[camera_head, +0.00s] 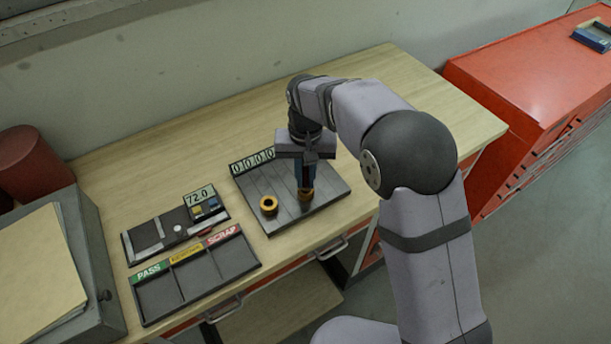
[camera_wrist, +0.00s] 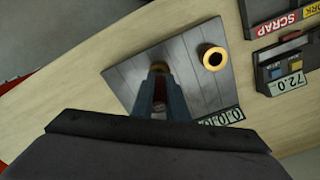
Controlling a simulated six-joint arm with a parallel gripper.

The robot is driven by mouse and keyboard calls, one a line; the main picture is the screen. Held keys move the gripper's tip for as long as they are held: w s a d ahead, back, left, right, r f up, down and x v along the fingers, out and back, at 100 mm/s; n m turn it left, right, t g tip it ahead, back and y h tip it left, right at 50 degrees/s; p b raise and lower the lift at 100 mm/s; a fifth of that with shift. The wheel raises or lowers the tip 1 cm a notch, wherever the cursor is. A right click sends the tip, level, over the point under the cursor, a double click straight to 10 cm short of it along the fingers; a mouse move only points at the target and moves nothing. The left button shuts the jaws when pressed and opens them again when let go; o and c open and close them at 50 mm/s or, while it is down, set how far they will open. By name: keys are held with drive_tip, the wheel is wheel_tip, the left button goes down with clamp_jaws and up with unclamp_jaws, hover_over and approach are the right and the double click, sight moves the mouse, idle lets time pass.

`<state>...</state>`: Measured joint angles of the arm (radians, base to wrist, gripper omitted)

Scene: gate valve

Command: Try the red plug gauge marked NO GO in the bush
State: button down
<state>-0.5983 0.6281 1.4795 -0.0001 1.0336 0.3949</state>
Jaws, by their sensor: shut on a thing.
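My gripper (camera_head: 306,186) points straight down over the dark grooved plate (camera_head: 258,192). Its blue jaws are shut on a dark reddish piece (camera_wrist: 160,101), seen between them in the wrist view, which I take for the red plug gauge; its marking is not readable.
A counter strip reading 0000 (camera_head: 252,162) edges the plate. To the left are a dark fixture (camera_head: 150,238) with a 72.0 display (camera_head: 200,195) and a tray (camera_head: 160,300) labelled PASS, a yellow middle label and SCRAP. A grey box (camera_head: 95,265) stands far left. The bench's back is clear.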

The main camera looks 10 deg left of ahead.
drive_tip(key=shift+f+b, duration=0.3)
drive_tip(key=shift+f, duration=0.35)
idle(0.4)
drive_tip(key=shift+r+p, duration=0.3)
drive_tip(key=shift+r, duration=0.05)
idle(0.8)
drive_tip(key=shift+r+p, duration=0.3)
drive_tip(key=shift+r, duration=0.05)
drive_tip(key=shift+r+p, duration=1)
drive_tip(key=shift+r, duration=0.05)
drive_tip(key=shift+r+p, duration=2.05)
drive_tip(key=shift+r, duration=0.4)
